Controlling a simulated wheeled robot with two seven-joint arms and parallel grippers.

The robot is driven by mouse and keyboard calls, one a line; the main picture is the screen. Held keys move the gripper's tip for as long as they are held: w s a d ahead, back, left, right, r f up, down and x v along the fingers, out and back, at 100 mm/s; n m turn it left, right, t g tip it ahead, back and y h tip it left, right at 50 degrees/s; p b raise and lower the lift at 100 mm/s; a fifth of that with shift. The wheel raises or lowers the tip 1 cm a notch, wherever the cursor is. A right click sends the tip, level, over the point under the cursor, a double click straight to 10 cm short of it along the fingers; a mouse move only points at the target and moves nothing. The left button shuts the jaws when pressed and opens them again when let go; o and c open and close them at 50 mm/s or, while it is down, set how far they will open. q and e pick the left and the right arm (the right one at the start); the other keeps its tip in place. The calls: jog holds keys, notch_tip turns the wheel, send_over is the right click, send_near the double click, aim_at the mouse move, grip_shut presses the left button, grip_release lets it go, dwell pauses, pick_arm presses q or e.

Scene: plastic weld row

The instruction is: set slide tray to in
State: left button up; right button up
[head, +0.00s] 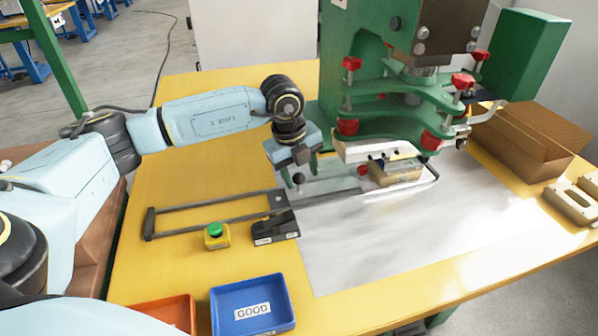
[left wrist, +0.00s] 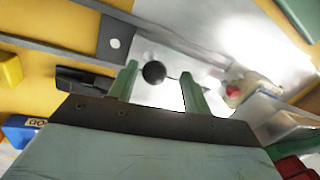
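The slide tray (head: 335,184) looks like a pale metal plate on two dark rails (head: 205,228), extending right to beneath the green press. A black ball knob (head: 298,178) stands at its left end; it also shows in the left wrist view (left wrist: 154,72). My left gripper (head: 300,180) comes down over the knob. Its two fingers are open, one on each side of the knob, with a visible gap in the left wrist view (left wrist: 158,88). A tan part (head: 398,172) sits at the tray's right end, under the press head. My right gripper is not in view.
The green press (head: 375,100) with red knobs stands right of my gripper. A black block (head: 276,228) and a green button on a yellow box (head: 216,236) lie in front of the rails. A blue GOOD bin (head: 252,305) and cardboard box (head: 535,140) are on the table.

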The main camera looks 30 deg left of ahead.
pick_arm(q)
jog(key=shift+a, duration=0.1)
jog(key=shift+r, duration=0.2)
notch_tip(320, 180, up, 13)
jog(key=s+a+p, duration=0.1)
jog(key=s+p, duration=0.1)
jog(key=p, duration=0.1)
jog(key=shift+s+f, duration=0.15)
jog(key=shift+s, duration=0.05)
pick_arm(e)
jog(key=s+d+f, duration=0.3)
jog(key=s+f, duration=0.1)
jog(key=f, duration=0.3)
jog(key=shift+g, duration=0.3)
pick_arm(q)
jog(key=shift+a, duration=0.1)
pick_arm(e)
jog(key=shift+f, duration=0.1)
